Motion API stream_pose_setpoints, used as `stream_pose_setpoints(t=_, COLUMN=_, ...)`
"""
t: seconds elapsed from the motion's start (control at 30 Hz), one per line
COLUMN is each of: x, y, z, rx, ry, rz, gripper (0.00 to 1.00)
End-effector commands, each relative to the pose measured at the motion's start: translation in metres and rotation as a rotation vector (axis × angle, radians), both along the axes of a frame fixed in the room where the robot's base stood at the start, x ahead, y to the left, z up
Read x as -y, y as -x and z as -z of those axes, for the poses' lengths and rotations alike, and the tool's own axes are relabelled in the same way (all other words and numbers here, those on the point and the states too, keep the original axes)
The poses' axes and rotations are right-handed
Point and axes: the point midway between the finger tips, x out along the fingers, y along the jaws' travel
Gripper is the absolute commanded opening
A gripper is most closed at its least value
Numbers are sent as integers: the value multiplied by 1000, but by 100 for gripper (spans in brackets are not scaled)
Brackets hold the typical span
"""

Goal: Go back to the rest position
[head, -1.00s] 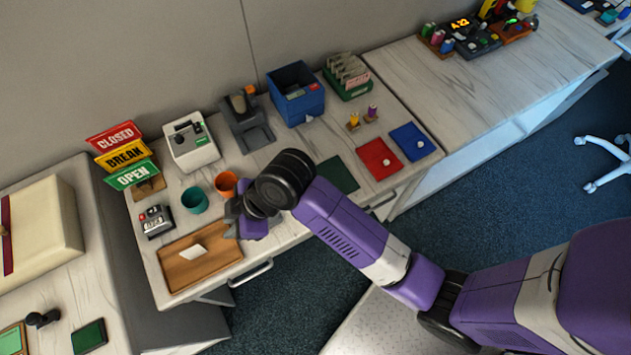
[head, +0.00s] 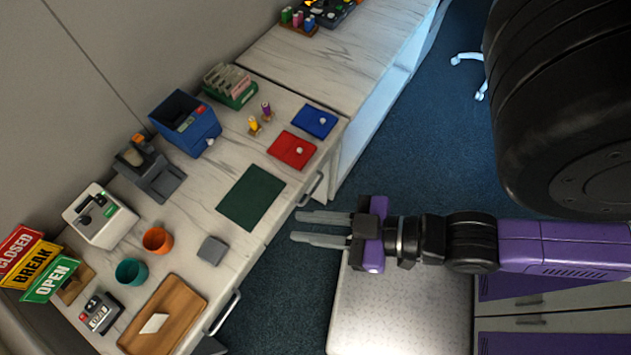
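My gripper (head: 296,227) hangs over the blue floor just off the counter's front edge. It points left, its two grey fingers are apart, and nothing is between them. My purple arm stretches in from the right side of the view. The counter (head: 330,150) is to its left, with a grey square block (head: 212,250) and a dark green mat (head: 251,197) closest to the fingers. My gripper touches none of these.
A wooden tray (head: 190,287) holds a white card (head: 154,323). Teal (head: 131,272) and orange (head: 157,240) cups stand behind it. Red (head: 292,151) and blue (head: 315,121) mats lie farther right. A blue bin (head: 187,124) stands at the back. Blue carpet (head: 420,140) is open right of the counter.

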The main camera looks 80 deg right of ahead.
Motion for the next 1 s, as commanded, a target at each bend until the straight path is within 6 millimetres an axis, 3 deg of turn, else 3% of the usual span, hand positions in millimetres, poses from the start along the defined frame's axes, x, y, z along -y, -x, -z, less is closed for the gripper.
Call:
stream_pose_setpoints(t=0.13, x=0, y=11, z=-20, rx=39, ry=-19, rz=11, gripper=21)
stream_pose_setpoints(t=0.43, x=0, y=12, z=-24, rx=48, ry=-22, rz=12, gripper=21)
stream_pose_setpoints(t=0.77, x=0, y=12, z=11, rx=47, ry=-22, rz=12, gripper=21)
stream_pose_setpoints(t=1.0, x=0, y=12, z=8, rx=47, ry=-22, rz=12, gripper=21)
